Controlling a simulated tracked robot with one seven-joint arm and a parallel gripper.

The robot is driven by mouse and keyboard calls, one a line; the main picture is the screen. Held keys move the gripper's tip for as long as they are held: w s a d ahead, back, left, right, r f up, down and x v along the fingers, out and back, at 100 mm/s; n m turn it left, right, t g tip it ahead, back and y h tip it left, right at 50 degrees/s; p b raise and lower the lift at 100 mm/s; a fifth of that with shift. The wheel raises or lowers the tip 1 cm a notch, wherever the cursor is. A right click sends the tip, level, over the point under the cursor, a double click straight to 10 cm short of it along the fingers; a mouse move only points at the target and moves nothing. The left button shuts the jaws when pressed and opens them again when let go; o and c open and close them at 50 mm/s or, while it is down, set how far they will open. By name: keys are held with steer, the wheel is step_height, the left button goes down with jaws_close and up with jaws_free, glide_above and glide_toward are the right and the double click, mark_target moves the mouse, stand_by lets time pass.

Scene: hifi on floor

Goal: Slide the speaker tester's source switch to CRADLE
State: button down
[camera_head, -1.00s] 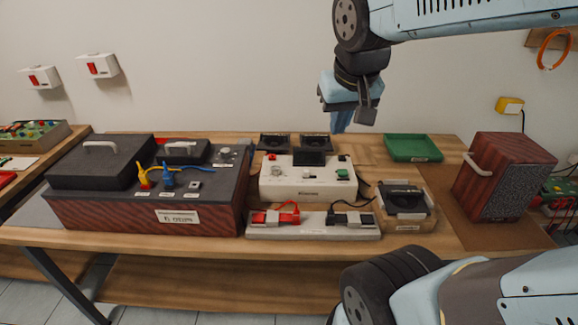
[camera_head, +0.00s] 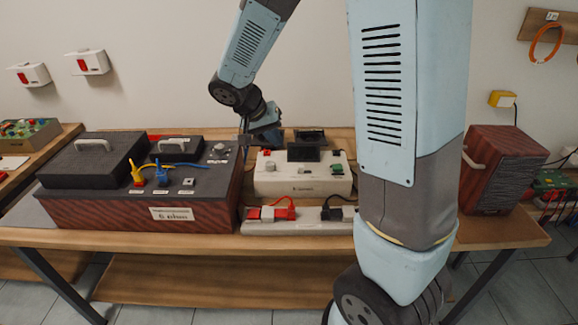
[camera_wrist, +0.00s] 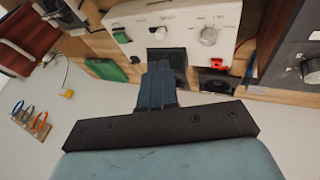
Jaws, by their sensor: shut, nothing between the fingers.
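The likely speaker tester, a cream box with a dark screen, knob, red part and green part, stands mid-bench in the head view (camera_head: 296,187). The wrist view shows its panel upside down (camera_wrist: 180,30), with a grey knob (camera_wrist: 208,36) and green part (camera_wrist: 121,35). Small marks and labels lie between these; I cannot tell which control is the source switch or where it is set. My gripper is shut and empty, above the bench at the box's back left in the head view (camera_head: 243,146). Its fingers in the wrist view (camera_wrist: 156,72) point toward the screen, apparently apart from the panel.
A dark red case with yellow and blue plugs (camera_head: 150,195) stands close on the left. A white strip with red and black clips (camera_head: 300,226) lies in front. A red wooden speaker (camera_head: 492,170) is at right. My arm hides the bench's right-middle part.

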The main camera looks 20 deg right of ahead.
steer(key=w+a+f+h, duration=0.1)
steer(key=w+a+f, duration=0.2)
steer(key=f, duration=0.3)
steer(key=shift+w+a, duration=0.3)
steer(key=shift+w, duration=0.05)
steer(key=shift+f, duration=0.15)
glide_toward(296, 171)
steer(key=f, duration=0.1)
steer(key=w+f, duration=0.1)
steer(key=f, duration=0.1)
steer(key=w+f, duration=0.1)
steer(key=shift+a+f, duration=0.25)
steer(key=shift+s+d, duration=0.25)
steer(key=shift+d, duration=0.85)
steer(key=shift+s+d, duration=0.25)
steer(key=shift+d, duration=0.55)
